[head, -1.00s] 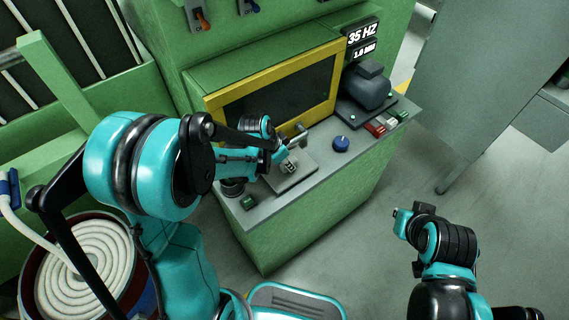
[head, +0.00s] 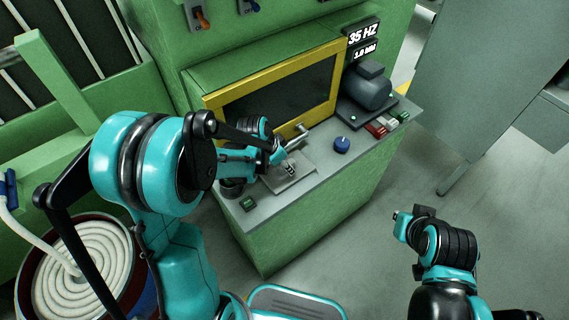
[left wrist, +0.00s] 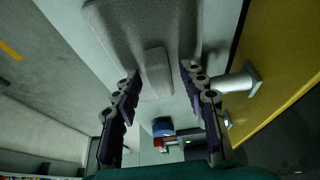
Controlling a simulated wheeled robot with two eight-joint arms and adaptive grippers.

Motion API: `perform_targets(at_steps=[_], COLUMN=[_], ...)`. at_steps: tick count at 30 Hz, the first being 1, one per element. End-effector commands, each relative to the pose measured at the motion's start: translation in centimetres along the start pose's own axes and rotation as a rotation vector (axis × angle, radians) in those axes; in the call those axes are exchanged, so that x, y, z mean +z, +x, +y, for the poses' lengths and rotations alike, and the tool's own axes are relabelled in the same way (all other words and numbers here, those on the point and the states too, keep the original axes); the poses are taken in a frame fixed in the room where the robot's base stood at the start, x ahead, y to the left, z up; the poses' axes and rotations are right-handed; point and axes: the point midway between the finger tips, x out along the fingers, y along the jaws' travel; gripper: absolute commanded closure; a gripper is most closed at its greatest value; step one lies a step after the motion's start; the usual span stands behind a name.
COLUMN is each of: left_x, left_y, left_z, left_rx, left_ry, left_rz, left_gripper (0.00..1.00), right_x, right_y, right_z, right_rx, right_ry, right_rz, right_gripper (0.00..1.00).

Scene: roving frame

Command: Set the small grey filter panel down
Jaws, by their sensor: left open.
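The small grey filter panel (head: 303,169) lies on the grey ledge (head: 318,199) of the green machine, in front of the yellow-framed window. In the left wrist view the panel (left wrist: 128,26) shows as a flat plate with a raised grip block (left wrist: 157,72). My left gripper (head: 289,168) is over the panel. In the wrist view its fingers (left wrist: 160,74) are open, one on each side of the block, with gaps visible. The fingers hide part of the panel in the head view. My right gripper (head: 405,218) is at the lower right, away from the machine; its jaws are unclear.
A blue knob (head: 342,145), red, white and green buttons (head: 376,131) and a grey motor (head: 369,90) stand right of the panel. A green switch (head: 249,204) is at the ledge's left end. The yellow frame (head: 318,116) rises close behind. Open floor lies to the right.

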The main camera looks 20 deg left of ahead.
Motion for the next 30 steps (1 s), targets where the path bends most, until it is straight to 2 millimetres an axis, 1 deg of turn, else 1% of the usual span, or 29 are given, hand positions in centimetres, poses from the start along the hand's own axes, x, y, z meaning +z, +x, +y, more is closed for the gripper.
perform_targets(at_steps=[5,9,12,15,21,23,26,30], left_x=[-0.1,-0.1,-0.1,0.0,0.0,0.1,0.6,2.1], left_y=[-3.4,-6.7,-8.8,-10.4,-12.2,-12.8,-14.7,-18.0], left_z=[0.0,0.0,0.0,0.0,0.1,0.5,1.6,4.0], left_rx=[-0.001,-0.001,0.000,0.000,-0.004,-0.016,-0.058,-0.149], left_ry=[-0.001,-0.002,-0.001,-0.002,-0.007,-0.024,-0.091,-0.239], left_rz=[0.000,0.000,-0.001,-0.001,0.000,0.002,0.008,0.041], left_gripper=[0.58,0.58,0.58,0.58,0.58,0.58,0.58,0.58], right_x=[-0.9,-1.6,-2.0,-2.4,-2.6,-2.6,-2.6,-2.6], right_y=[-1.2,-2.3,-2.9,-3.3,-3.6,-3.6,-3.6,-3.6], right_z=[0.0,0.0,0.0,0.0,0.0,0.0,0.0,0.0], right_rx=[0.000,0.000,0.000,0.000,0.000,0.000,0.000,0.000], right_ry=[0.000,0.000,0.000,0.000,0.000,0.000,0.000,0.000], right_rz=[0.000,0.000,0.000,0.000,0.000,0.000,0.000,0.000], right_gripper=[1.00,1.00,1.00,1.00,1.00,1.00,1.00,1.00])
